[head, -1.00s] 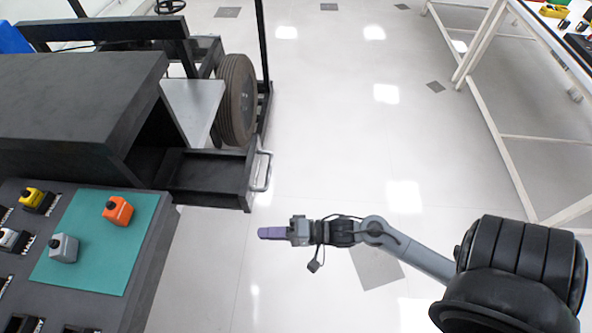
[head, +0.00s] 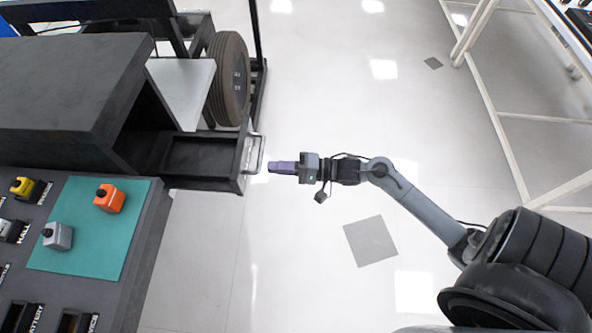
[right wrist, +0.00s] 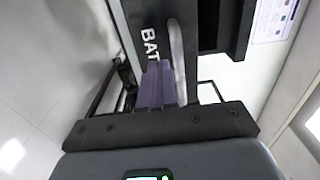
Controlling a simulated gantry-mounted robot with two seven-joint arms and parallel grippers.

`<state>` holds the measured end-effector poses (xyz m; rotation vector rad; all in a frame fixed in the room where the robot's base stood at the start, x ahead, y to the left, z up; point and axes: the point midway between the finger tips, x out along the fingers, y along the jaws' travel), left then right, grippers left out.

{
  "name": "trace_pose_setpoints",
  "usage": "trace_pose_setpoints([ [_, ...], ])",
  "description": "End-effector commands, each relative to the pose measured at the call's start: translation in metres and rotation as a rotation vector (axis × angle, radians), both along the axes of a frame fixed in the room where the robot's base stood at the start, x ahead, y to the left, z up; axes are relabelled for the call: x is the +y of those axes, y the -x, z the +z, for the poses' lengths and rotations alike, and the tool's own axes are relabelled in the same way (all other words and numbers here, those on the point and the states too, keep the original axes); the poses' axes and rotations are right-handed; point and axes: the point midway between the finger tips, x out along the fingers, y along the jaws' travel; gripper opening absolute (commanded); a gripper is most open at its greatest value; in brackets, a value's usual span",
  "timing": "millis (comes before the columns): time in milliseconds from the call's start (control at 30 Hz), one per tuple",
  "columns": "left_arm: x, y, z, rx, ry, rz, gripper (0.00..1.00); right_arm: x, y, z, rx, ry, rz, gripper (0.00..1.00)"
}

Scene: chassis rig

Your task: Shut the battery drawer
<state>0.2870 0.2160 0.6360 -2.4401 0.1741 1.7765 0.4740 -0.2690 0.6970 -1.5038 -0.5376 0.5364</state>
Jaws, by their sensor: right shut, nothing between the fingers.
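The battery drawer (head: 205,158) is a dark open tray pulled out to the right from the black cabinet (head: 65,90). A metal bar handle (head: 254,155) is on its front. My right gripper (head: 270,167) has purple fingers, shut and empty, pointing left at the drawer front close beside the handle. In the right wrist view the purple fingers (right wrist: 157,85) lie in front of the drawer front (right wrist: 152,35), marked "BAT", next to the handle bar (right wrist: 177,55). I cannot tell whether they touch it. My left gripper is not in view.
A dark panel with a teal mat (head: 95,225) holds an orange block (head: 109,199), a grey block (head: 57,237) and a yellow block (head: 23,187). A wheel (head: 228,78) stands behind the drawer. A white-framed table (head: 490,90) is at right. The floor between is clear.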

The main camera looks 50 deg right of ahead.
Motion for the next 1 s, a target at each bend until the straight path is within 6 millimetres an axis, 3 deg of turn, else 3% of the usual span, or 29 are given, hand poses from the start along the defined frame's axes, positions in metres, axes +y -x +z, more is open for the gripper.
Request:
trace_pose_setpoints([
  [133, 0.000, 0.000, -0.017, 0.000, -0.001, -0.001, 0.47, 0.016, -0.020, -0.003, -0.004, 0.000, 0.000, 0.00],
  [400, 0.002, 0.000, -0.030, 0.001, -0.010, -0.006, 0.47, 0.033, -0.039, -0.002, -0.001, 0.001, 0.000, 0.00],
  [1000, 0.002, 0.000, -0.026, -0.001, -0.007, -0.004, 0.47, 0.035, -0.044, 0.002, 0.001, 0.000, -0.007, 0.00],
])
